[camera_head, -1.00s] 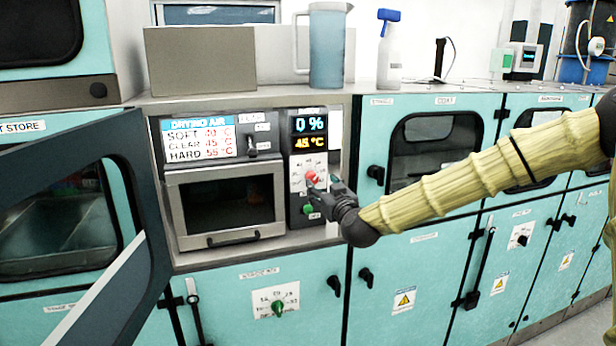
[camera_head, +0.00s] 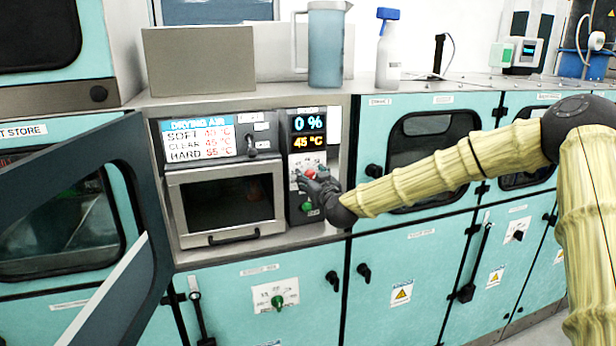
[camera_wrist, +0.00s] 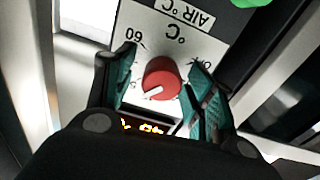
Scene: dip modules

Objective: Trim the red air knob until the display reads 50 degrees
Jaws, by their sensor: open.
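The red air knob (camera_wrist: 161,79) sits on a white dial plate marked °C and AIR, with a 60 mark on its scale. In the wrist view my gripper (camera_wrist: 160,75) is open, with one finger on each side of the knob and gaps visible. In the head view my gripper (camera_head: 318,183) is at the control panel and partly hides the red knob (camera_head: 311,173). The display (camera_head: 310,142) reads 45 °C in yellow below a blue 0 %. In the wrist view the display (camera_wrist: 143,127) is upside down and partly covered.
A green knob (camera_head: 307,207) lies just below the red one. The drying-air chart (camera_head: 198,138) and a small oven door (camera_head: 226,203) are to the left. A dark open door (camera_head: 85,215) stands at far left.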

